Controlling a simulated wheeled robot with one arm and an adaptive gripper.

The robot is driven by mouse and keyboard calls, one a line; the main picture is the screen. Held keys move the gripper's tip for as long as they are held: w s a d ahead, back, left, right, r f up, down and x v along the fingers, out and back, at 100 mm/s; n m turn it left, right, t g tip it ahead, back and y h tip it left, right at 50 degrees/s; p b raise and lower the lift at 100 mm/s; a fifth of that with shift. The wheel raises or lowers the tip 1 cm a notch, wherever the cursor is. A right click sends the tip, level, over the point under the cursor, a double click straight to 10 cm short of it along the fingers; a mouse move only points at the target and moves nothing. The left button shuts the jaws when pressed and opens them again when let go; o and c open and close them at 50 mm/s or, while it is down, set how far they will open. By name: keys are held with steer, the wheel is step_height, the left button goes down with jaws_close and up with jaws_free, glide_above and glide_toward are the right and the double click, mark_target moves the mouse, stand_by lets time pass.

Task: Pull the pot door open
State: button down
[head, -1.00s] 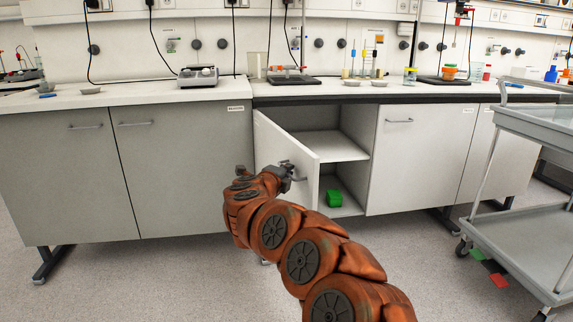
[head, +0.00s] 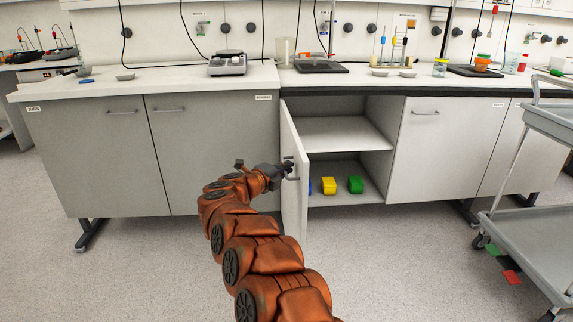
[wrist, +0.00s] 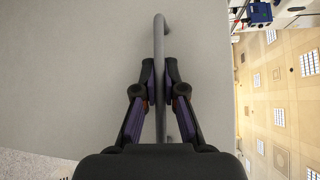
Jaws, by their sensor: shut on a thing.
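The cabinet door (head: 293,190) stands swung well out from the open cupboard, seen nearly edge-on in the head view. Its bar handle (head: 292,179) is on the outer face; the handle also shows in the wrist view (wrist: 160,55), running between the fingers. My gripper (head: 286,169) is shut on this handle, and in the wrist view (wrist: 160,84) its two fingers lie on either side of the bar. The door panel (wrist: 75,75) fills the left of the wrist view. The cupboard (head: 335,160) has an upper shelf (head: 340,132) that is bare where visible.
A grey cart (head: 530,215) stands at the right. The floor before the cupboard is clear.

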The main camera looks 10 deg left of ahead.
steer(key=shift+s+a+f, duration=0.15)
steer(key=shift+a, duration=0.05)
stand_by(0.3)
steer(key=c, duration=1.2)
jaws_free()
steer(key=shift+c, duration=0.2)
steer(key=shift+s+r, duration=0.15)
steer(key=shift+r, duration=0.05)
steer(key=v, duration=1.1)
steer(key=shift+s+a, duration=0.3)
steer(key=shift+a, duration=0.05)
steer(key=shift+r, duration=0.1)
